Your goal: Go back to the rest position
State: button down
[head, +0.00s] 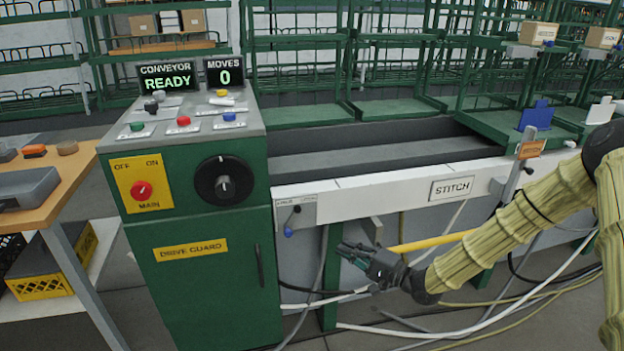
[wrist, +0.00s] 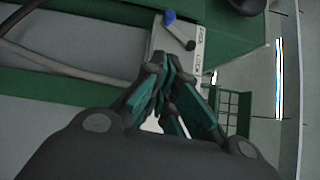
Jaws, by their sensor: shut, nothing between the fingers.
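My gripper (head: 350,252) is in front of the conveyor, just right of the green control cabinet (head: 205,285) and below the white front rail (head: 385,195). In the wrist view its teal-padded fingers (wrist: 175,95) are together with nothing between them. A small grey plate with a blue-tipped lever (head: 291,222) is on the rail above and left of the gripper. In the wrist view the blue lever tip (wrist: 170,16) and the lettered plate show just beyond the fingers. I cannot tell the exact gap. My arm in its yellowish sleeve reaches in from the right.
The display reads conveyor ready, moves 0. A wooden bench (head: 50,205) stands at left. Cables and a yellow hose (head: 432,241) run below the conveyor around my gripper. Green racks stand behind.

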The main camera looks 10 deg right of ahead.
jog(key=s+a+f+n+g+h, duration=0.1)
jog(key=s+a+f+g+h, duration=0.15)
jog(key=s+f, duration=0.6)
jog(key=s+a+f+n+g+h, duration=0.15)
jog(key=s+f+h, duration=0.35)
jog(key=f, duration=0.6)
jog(key=s+d+f+n+g+h, duration=0.25)
jog(key=s+f, duration=0.25)
jog(key=s, duration=0.7)
jog(key=s+d+f+n+g+h, duration=0.2)
jog(key=s+d+f+g, duration=0.25)
jog(key=s, duration=0.65)
jog(key=s+d+n+g+h, duration=0.1)
jog(key=s+d+h, duration=0.15)
jog(key=s, duration=0.55)
notch_tip(320, 180, up, 22)
jog(key=p, duration=2.2)
jog(key=shift+d+r+p, duration=0.15)
jog(key=shift+r+p, duration=0.05)
jog(key=shift+p, duration=0.2)
